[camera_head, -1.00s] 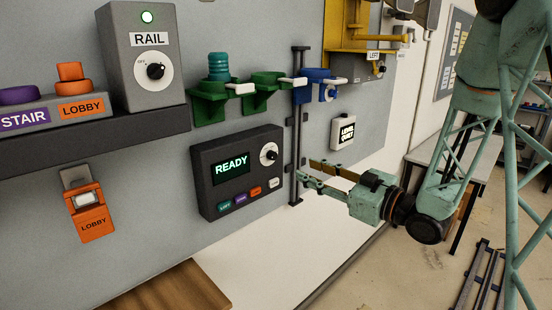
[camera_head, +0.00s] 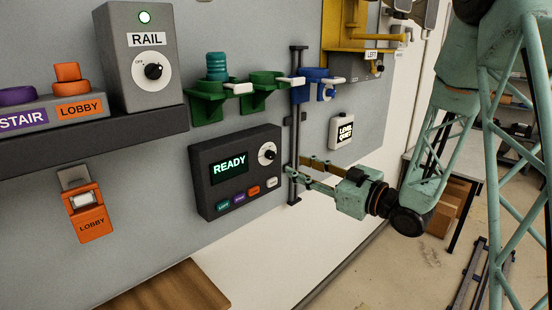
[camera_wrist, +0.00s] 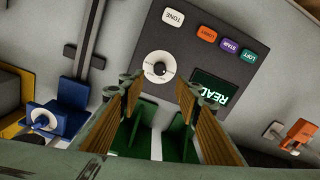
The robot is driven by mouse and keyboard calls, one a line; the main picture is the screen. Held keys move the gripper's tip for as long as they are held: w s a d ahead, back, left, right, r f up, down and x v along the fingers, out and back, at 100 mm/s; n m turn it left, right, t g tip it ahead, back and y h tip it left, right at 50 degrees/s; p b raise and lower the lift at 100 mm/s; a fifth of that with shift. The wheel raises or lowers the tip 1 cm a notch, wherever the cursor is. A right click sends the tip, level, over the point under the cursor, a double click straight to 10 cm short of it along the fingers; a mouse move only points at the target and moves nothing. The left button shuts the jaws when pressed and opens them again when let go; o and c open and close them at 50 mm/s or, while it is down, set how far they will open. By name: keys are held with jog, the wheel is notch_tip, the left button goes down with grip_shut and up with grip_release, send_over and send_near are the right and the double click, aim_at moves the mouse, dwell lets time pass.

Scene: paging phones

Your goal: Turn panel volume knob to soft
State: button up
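The dark panel (camera_head: 205,185) on the wall has a lit READY display (camera_head: 229,167) and a volume knob (camera_head: 267,153) with a white dial and black centre at its upper right. The same knob (camera_wrist: 159,68) shows upside-down in the wrist view, beyond and between the fingertips. Its small dial markings are too small to read. My gripper (camera_head: 297,167) is just right of the panel, pointing at it. In the wrist view my gripper (camera_wrist: 163,92) is open, its two brown-padded fingers apart and empty, with a gap between them and the knob.
A dark vertical rail (camera_head: 294,130) stands on the wall right of the panel, close to my fingers. Green holders (camera_head: 209,104) and a blue holder (camera_head: 318,86) jut out above. Colored buttons (camera_head: 239,199) line the panel's lower edge.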

aim_at(273, 156)
jog(key=shift+p+x, duration=0.35)
jog(key=shift+x, duration=4.9)
jog(key=c, duration=0.9)
